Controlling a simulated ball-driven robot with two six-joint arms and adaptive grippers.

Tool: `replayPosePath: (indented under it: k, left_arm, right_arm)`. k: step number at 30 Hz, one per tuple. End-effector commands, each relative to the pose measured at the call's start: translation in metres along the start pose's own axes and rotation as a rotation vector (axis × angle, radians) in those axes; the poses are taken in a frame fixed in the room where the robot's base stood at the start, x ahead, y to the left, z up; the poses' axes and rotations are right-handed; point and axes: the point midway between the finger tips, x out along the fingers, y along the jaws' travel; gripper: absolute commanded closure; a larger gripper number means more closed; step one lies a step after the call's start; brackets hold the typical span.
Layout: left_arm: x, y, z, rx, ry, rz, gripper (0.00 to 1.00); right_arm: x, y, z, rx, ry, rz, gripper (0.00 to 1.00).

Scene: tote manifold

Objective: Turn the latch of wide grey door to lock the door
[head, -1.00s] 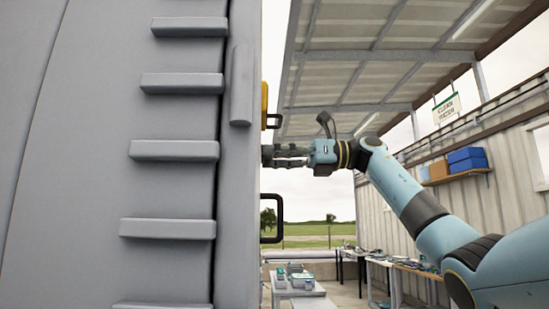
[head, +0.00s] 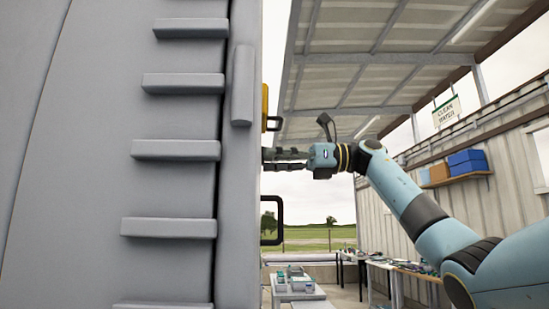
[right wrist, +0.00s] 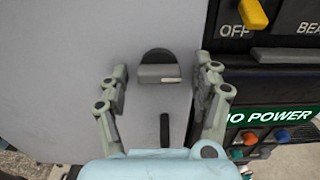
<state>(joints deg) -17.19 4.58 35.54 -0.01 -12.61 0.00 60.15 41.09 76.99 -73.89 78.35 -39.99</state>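A pale grey door panel (right wrist: 60,60) fills much of the right wrist view. A latch (right wrist: 158,74) sits on it, with a grey bar lying crosswise in front of a dark round base. My right gripper (right wrist: 166,75) is open, with one finger on each side of the latch. I cannot tell whether either finger touches it. In the head view my right gripper (head: 284,158) reaches left to the edge of a large grey ribbed body (head: 239,200), which hides the latch. My left gripper is not in view.
A dark upright bar (right wrist: 164,130) sits below the latch. A black switch panel (right wrist: 290,85) with a yellow knob (right wrist: 253,14) lies close to the right finger. A black handle (head: 272,220) stands below my right gripper. Tables (head: 298,295) stand farther back.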

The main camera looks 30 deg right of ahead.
Motion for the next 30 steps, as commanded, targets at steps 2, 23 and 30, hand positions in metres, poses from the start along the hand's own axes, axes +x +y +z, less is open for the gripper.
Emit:
replayPosePath:
  k: [2,23,30]
  left_arm:
    - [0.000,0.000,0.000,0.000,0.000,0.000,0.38]
    - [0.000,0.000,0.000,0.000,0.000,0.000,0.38]
    - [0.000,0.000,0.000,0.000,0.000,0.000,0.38]
  right_arm:
    - [0.000,0.000,0.001,-0.001,-0.001,0.000,0.35]
    - [-0.102,-0.001,0.000,0.001,0.001,-0.004,0.35]
    - [-0.120,0.000,0.000,0.000,-0.001,-0.001,0.35]
